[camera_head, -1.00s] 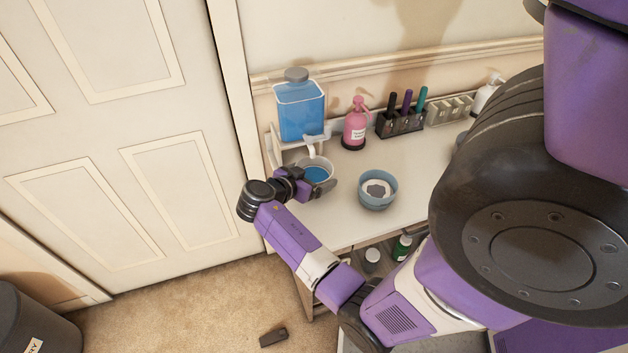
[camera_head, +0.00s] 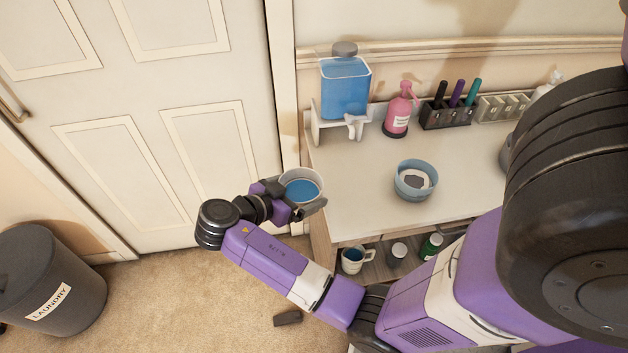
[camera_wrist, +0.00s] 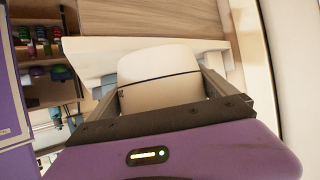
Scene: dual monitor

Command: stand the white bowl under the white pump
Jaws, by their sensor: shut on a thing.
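The white bowl (camera_head: 318,177) has blue liquid inside. My gripper (camera_head: 312,209) is shut on its side and holds it roughly level, at or just past the desk's left edge. In the wrist view the bowl's white wall (camera_wrist: 160,92) sits between the two fingers. The white pump (camera_head: 355,128) is a spout with a white stand below a blue-filled tank (camera_head: 345,92) at the desk's back left corner. The bowl is apart from the spout, to its front left. The space under the spout looks empty.
A blue-grey bowl (camera_head: 403,189) stands on the desk (camera_head: 360,200). A pink pump bottle (camera_head: 397,115), a pen holder (camera_head: 446,118) and a white bottle (camera_head: 548,88) line the back. A mug (camera_head: 353,262) and jars sit on the shelf below. The door is at left.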

